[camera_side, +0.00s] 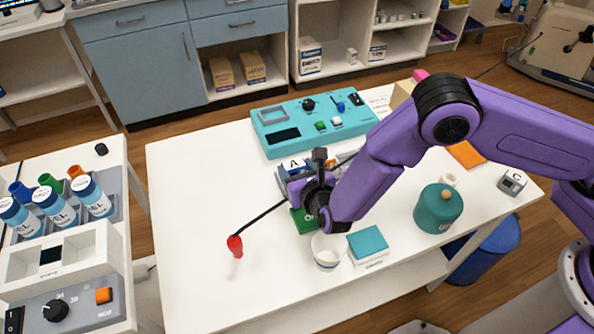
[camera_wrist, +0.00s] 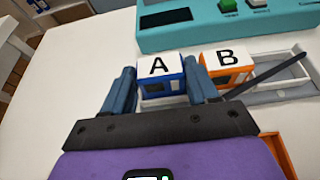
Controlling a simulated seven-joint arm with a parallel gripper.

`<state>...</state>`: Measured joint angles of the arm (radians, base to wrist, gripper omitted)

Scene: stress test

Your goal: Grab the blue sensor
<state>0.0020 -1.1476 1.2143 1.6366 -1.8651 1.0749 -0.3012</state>
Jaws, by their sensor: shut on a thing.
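The blue sensor (camera_wrist: 160,75) is a small box with a blue body and a white top lettered A. In the wrist view it sits between the two fingers of my gripper (camera_wrist: 160,88), which is shut on it. In the side view its lettered top (camera_side: 293,164) shows just beyond my gripper (camera_side: 292,178), with the rest mostly hidden by my wrist. It is at the grey tray (camera_wrist: 283,93); I cannot tell whether it touches the tray's floor. An orange sensor lettered B (camera_wrist: 228,67) stands close to its right.
A turquoise control panel (camera_side: 280,138) lies behind the tray. A grey sensor lettered C (camera_side: 512,181) is at the table's right. A white cup (camera_side: 328,257), teal box (camera_side: 368,242) and teal canister (camera_side: 438,210) stand at the front. A red-tipped black rod (camera_side: 235,246) extends left; the table's left is mostly clear.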

